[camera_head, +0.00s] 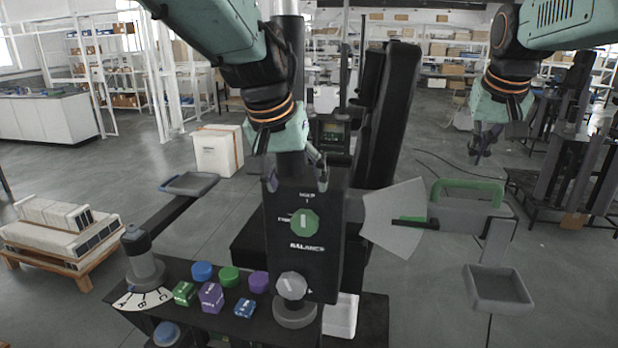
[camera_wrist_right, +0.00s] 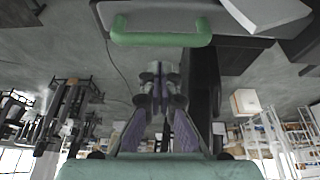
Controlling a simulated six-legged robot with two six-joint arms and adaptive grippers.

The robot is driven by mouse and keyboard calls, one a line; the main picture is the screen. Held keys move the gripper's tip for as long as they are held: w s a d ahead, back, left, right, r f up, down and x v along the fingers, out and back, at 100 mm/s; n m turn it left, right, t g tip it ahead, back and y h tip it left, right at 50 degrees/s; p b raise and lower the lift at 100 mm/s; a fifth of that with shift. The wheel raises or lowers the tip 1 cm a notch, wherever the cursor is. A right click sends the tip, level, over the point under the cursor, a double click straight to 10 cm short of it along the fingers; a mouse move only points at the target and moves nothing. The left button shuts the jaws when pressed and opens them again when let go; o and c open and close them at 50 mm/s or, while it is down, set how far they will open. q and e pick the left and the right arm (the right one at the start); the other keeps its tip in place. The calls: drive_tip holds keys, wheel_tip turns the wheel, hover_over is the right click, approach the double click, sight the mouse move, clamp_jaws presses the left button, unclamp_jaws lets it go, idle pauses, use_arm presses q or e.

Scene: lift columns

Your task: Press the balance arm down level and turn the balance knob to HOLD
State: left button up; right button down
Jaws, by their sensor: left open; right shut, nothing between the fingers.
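The green balance knob (camera_head: 305,222) sits on the black column front, with HOLD printed above it, a partly readable word at its left and BALANCE below. A pale line marks its face. My left gripper (camera_head: 297,186) is open just above the knob, its fingers spread.
A grey tray (camera_head: 497,288) hangs below the beam's right end, and another tray (camera_head: 190,184) is at the left. A black panel (camera_head: 215,325) at the front carries coloured blocks, round caps, a grey knob (camera_head: 292,286) and a lettered dial. A pallet (camera_head: 62,240) stands at far left.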

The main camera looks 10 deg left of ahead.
drive_tip(key=shift+r+p, duration=0.7)
drive_tip(key=shift+r, duration=0.35)
wheel_tip(320, 180, up, 2)
drive_tip(key=shift+r, duration=0.25)
drive_tip(key=shift+s, duration=0.1)
